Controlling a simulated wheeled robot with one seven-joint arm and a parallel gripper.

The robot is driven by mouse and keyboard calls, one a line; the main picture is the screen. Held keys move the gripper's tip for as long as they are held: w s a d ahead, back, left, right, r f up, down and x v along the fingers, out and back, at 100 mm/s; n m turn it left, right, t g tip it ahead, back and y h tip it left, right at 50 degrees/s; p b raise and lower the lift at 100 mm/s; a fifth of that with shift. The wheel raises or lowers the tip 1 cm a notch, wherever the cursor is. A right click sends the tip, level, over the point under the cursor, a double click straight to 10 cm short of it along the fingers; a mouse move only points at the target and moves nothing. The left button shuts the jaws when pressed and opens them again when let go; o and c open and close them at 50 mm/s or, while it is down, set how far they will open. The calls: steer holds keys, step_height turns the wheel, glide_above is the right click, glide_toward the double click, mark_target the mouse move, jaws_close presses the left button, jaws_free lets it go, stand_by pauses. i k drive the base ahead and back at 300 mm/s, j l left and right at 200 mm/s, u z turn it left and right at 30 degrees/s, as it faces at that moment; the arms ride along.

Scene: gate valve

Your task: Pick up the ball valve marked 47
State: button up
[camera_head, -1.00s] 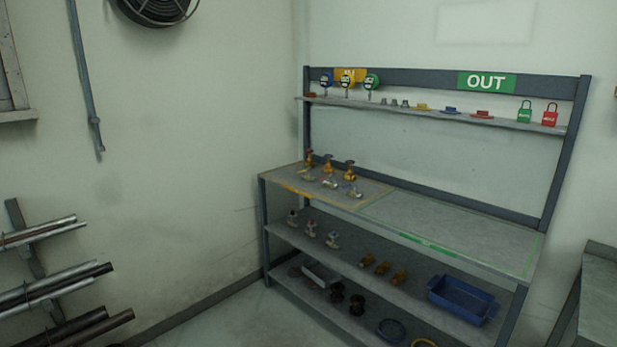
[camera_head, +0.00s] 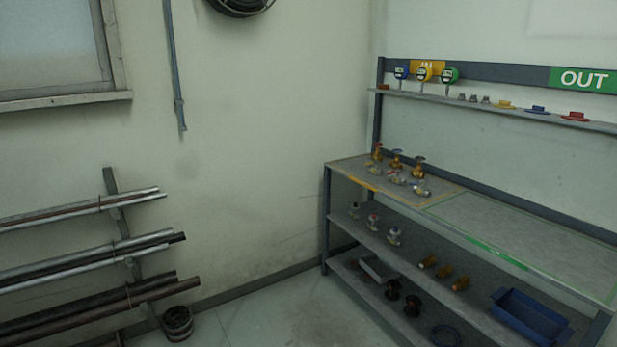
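Several valves stand on the yellow-edged left part of the bench top (camera_head: 348,165) in the head view. Behind are brass-coloured gate-type valves, one with a red top (camera_head: 377,152) and two with darker handwheels (camera_head: 396,160) (camera_head: 418,166). In front lie smaller silvery valves with handles that look like ball valves (camera_head: 375,169) (camera_head: 397,178) (camera_head: 421,190). More small valves (camera_head: 373,221) stand on the shelf below. Any number markings are too small to read, so I cannot tell which valve is 47. My gripper is not in view.
The green-edged right part of the bench top (camera_head: 520,225) is empty. Gauges (camera_head: 424,74) stand on the upper shelf. A blue bin (camera_head: 530,318) and brown fittings (camera_head: 444,271) sit lower. A pipe rack (camera_head: 118,220) stands at left. Some open floor (camera_head: 270,315) lies between.

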mark_target(374, 170)
steer(key=i, duration=2.6)
steer(key=i+z, duration=0.15)
steer(key=i, duration=0.45)
steer(key=i+j+z, duration=0.1)
steer(key=i, duration=0.5)
steer(key=i+j+z, duration=0.15)
steer(key=i, duration=0.45)
steer(key=j, duration=0.1)
